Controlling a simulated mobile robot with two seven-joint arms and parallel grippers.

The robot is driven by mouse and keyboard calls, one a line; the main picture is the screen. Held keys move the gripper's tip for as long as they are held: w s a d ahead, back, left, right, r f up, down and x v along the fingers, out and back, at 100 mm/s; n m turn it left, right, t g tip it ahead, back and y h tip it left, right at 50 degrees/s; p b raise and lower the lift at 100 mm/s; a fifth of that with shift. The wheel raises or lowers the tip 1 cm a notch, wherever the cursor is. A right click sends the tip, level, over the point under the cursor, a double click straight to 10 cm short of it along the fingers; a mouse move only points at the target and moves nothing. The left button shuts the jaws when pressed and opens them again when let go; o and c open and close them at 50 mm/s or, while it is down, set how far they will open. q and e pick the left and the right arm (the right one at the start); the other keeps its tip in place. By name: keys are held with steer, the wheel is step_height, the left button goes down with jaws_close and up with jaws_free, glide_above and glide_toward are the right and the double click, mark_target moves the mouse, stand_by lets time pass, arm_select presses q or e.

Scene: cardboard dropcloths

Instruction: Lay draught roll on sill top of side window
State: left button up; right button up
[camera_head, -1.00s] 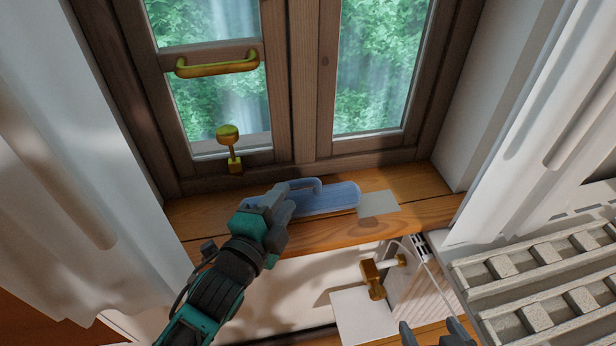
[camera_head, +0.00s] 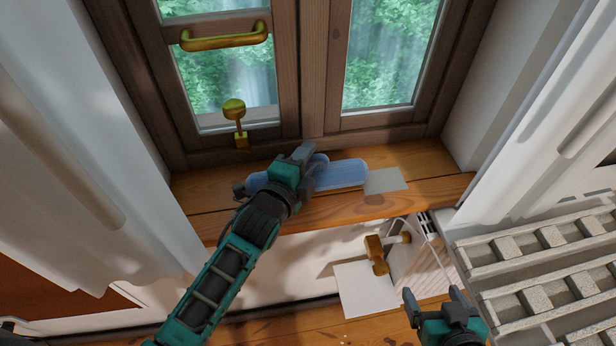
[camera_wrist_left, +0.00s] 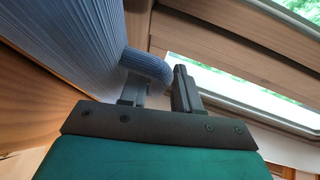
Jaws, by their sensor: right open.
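The blue ribbed draught roll (camera_head: 342,174) lies on the wooden sill top (camera_head: 428,160) under the window (camera_head: 392,60). Its left part is partly hidden by my left gripper (camera_head: 298,158). In the left wrist view the roll (camera_wrist_left: 55,45) fills the upper left. Its curved blue loop (camera_wrist_left: 150,66) reaches the two fingers of my left gripper (camera_wrist_left: 160,90), which stand a little apart; whether they press on the loop is unclear. My right gripper (camera_head: 434,297) is open and empty, low in the head view, right of the white sheet below the sill.
A pale square (camera_head: 385,180) lies on the sill beside the roll's right end. A brass knob (camera_head: 235,110) and handle (camera_head: 225,38) stick out from the window. Curtains (camera_head: 90,130) flank the sill. A brass valve (camera_head: 376,252) and pale slatted stack (camera_head: 535,265) are lower right.

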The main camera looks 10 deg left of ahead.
arm_select(q)
jaws_close()
stand_by(1.4)
